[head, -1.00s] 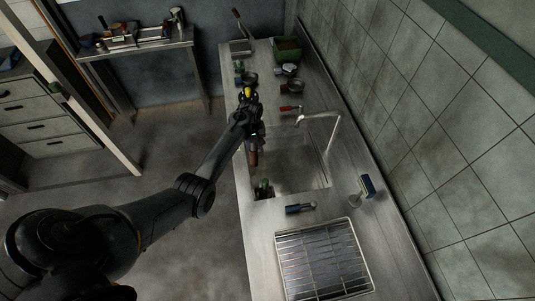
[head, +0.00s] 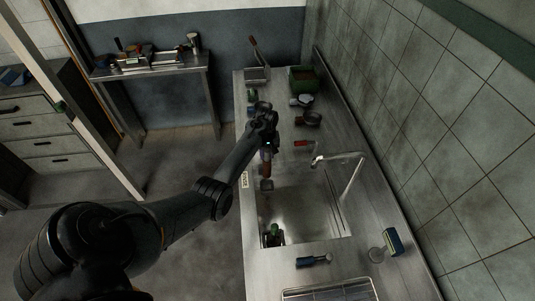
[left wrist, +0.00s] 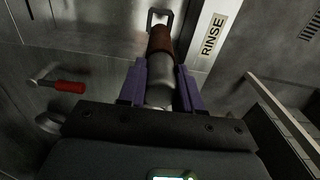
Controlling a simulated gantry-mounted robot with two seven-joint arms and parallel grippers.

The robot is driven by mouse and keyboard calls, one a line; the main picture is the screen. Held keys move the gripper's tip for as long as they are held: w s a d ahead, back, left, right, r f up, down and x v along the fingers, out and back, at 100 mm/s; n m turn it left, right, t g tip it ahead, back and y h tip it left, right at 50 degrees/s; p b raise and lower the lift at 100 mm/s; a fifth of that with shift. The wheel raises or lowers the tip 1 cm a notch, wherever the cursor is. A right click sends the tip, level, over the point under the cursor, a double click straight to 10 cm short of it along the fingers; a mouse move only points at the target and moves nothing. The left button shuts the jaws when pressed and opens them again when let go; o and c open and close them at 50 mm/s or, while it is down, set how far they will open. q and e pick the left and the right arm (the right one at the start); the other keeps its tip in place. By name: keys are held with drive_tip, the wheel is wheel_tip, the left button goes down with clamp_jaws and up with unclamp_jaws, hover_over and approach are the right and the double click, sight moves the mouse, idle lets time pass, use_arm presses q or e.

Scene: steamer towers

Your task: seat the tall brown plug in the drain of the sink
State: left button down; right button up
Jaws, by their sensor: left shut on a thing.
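My left gripper (head: 267,150) is over the far left end of the sink (head: 305,222). It is shut on the tall brown plug (head: 266,168), which hangs below it. In the left wrist view, the purple fingers (left wrist: 160,92) grip the plug's grey part, and its brown part (left wrist: 160,40) reaches away from them. A small grey squarish loop (left wrist: 160,14) shows beyond the plug's far end; I cannot tell whether they touch. I cannot make out the drain in the basin. My right gripper is not in view.
A tap (head: 347,165) arches over the sink's right side. A green-topped object (head: 274,235) stands at the near left corner. A red-handled tool (head: 303,143), dark cups (head: 308,118) and a green box (head: 303,80) lie beyond. A wire rack (head: 328,291) is nearest.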

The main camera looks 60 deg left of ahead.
sight(267, 160)
use_arm(q)
drive_tip(key=shift+r, duration=0.15)
drive_tip(key=shift+p, duration=0.45)
drive_tip(key=shift+f+b, duration=1.4)
drive_tip(key=shift+f, duration=1.15)
drive_tip(key=shift+f+b, duration=0.15)
drive_tip(key=shift+b, duration=0.2)
drive_tip(key=shift+f+b, duration=0.6)
drive_tip(key=shift+f, duration=0.4)
drive_tip(key=shift+f+b, duration=0.3)
drive_tip(key=shift+f, duration=0.15)
drive_tip(key=shift+f+b, duration=0.55)
drive_tip(key=shift+f, duration=0.35)
drive_tip(key=shift+f+b, duration=0.35)
drive_tip(key=shift+f, duration=0.1)
